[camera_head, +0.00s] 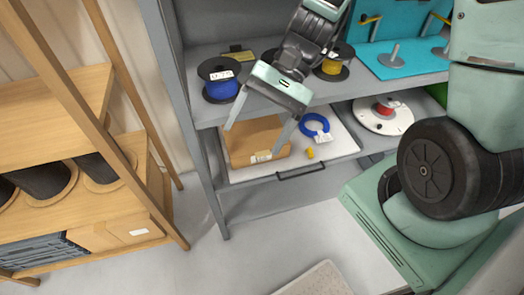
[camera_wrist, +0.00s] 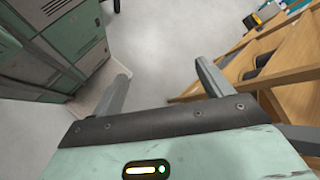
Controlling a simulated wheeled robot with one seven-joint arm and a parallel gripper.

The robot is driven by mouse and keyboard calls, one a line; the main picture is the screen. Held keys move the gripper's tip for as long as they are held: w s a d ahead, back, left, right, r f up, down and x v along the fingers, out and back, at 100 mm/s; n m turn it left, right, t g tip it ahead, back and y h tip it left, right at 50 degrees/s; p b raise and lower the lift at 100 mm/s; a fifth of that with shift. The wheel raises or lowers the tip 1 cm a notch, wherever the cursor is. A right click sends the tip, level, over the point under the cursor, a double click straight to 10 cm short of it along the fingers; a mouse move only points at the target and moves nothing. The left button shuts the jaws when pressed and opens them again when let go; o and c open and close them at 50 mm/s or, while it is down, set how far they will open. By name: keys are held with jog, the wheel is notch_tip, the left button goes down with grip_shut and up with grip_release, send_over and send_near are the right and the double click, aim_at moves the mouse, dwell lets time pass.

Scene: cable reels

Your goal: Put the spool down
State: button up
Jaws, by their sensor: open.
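My gripper (camera_head: 256,137) is open and empty. Its fingers point down in front of the grey shelf, over the cardboard box in the head view. In the wrist view my gripper (camera_wrist: 162,78) has nothing between its spread fingers, only floor beyond. A black spool with blue winding (camera_head: 220,86) stands on the upper shelf (camera_head: 192,112), left of my gripper and apart from it. A black spool with yellow winding (camera_head: 332,67) stands on the same shelf to the right. Another dark spool is partly hidden behind my wrist. I cannot tell which spool the task means.
Below, a white drawer (camera_head: 345,143) holds a cardboard box (camera_head: 257,141), a blue cable coil (camera_head: 315,127) and a small yellow piece. A white reel with red winding (camera_head: 383,114) lies to the right. A wooden rack (camera_head: 60,100) stands left. Grey floor (camera_head: 240,262) is open in front.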

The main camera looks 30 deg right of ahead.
jog(key=s+a+r+n+t+h, duration=0.3)
jog(key=s+n+h, duration=0.5)
jog(key=n, duration=0.6)
jog(key=shift+a+r+t+h, duration=0.3)
jog(key=shift+a+r+t, duration=0.1)
jog(key=shift+t, duration=0.1)
jog(key=shift+s, duration=0.1)
jog(key=shift+f+b, duration=0.55)
jog(key=shift+f, duration=0.05)
